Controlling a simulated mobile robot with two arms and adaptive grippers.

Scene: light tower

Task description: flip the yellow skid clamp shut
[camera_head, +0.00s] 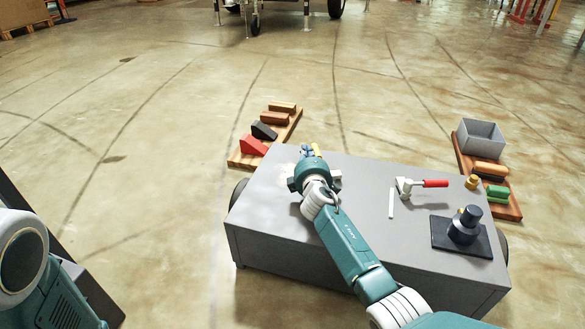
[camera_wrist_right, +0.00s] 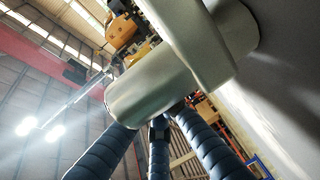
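My right gripper (camera_head: 306,150) is at the far left part of the grey skid top (camera_head: 280,215), with its blue fingers pointing away from me. A small yellow piece (camera_head: 317,149) shows right beside the fingers; it looks like part of the yellow clamp, and my wrist hides the rest. In the right wrist view, blue ribbed fingers (camera_wrist_right: 158,130) reach up to a large pale rounded body (camera_wrist_right: 165,85) that covers their tips. A yellow-orange part (camera_wrist_right: 122,30) shows behind that body. Contact and finger opening cannot be told. My left gripper is out of view.
On the skid's right are a white clamp (camera_head: 405,187) with a red handle (camera_head: 435,183), a yellow knob (camera_head: 472,182) and a dark fitting on a black plate (camera_head: 464,228). Wooden boards with blocks (camera_head: 240,160) and a grey bin (camera_head: 480,135) lie beyond it.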

